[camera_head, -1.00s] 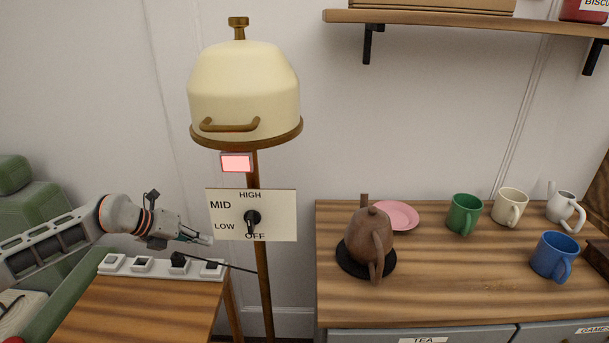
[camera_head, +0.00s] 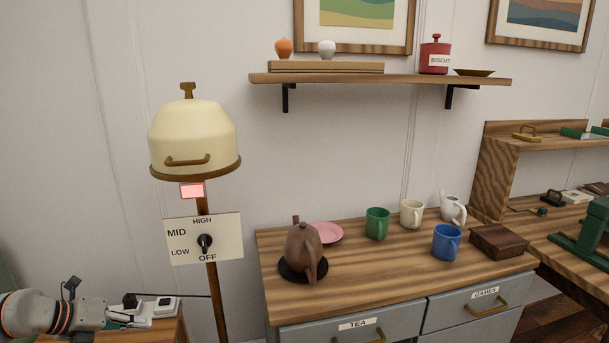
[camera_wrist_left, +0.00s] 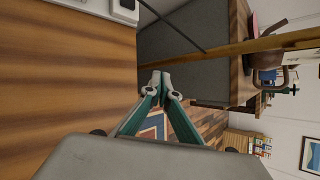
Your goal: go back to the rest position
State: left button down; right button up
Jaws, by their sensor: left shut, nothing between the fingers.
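My left gripper (camera_head: 146,316) is at the lower left of the head view, over the small wooden table's end and in front of the white socket strip (camera_head: 167,303), which it partly hides. In the left wrist view its two teal fingers (camera_wrist_left: 161,84) meet at the tips, shut with nothing between them. The wooden tabletop (camera_wrist_left: 60,60) lies to the left there, and a corner of the strip (camera_wrist_left: 125,10) shows at the top. My right gripper is in neither view.
A cream-shaded lamp (camera_head: 194,135) with a dial panel (camera_head: 181,232) stands right of the gripper. A dark cord runs from the strip towards its pole. Further right, a cabinet (camera_head: 360,275) bears a brown teapot (camera_head: 299,250), a pink plate, several mugs and a wooden box.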

pick_arm(q)
jog(key=s+d+r+n+t+h+p, duration=0.1)
jog(key=s+d+n+t+h+p, duration=0.25)
jog(key=d, duration=0.75)
jog(key=s+d+r+n+t+h+p, duration=0.1)
jog(key=s+d+n+h, duration=0.1)
jog(key=s+d+n, duration=0.6)
jog(key=s+f+n+g+y+p, duration=0.1)
jog(key=s+f+n+y+p, duration=0.1)
jog(key=s+f+n+y, duration=0.2)
jog(key=s+f+n+y+p, duration=0.2)
jog(key=s+f+n+y, duration=0.3)
jog(key=s+f+n, duration=0.6)
jog(key=s+n, duration=0.3)
jog(key=s, duration=0.3)
jog(key=shift+s+d+g+p, duration=0.2)
jog(key=shift+g+p, duration=0.15)
jog(key=shift+p, duration=0.05)
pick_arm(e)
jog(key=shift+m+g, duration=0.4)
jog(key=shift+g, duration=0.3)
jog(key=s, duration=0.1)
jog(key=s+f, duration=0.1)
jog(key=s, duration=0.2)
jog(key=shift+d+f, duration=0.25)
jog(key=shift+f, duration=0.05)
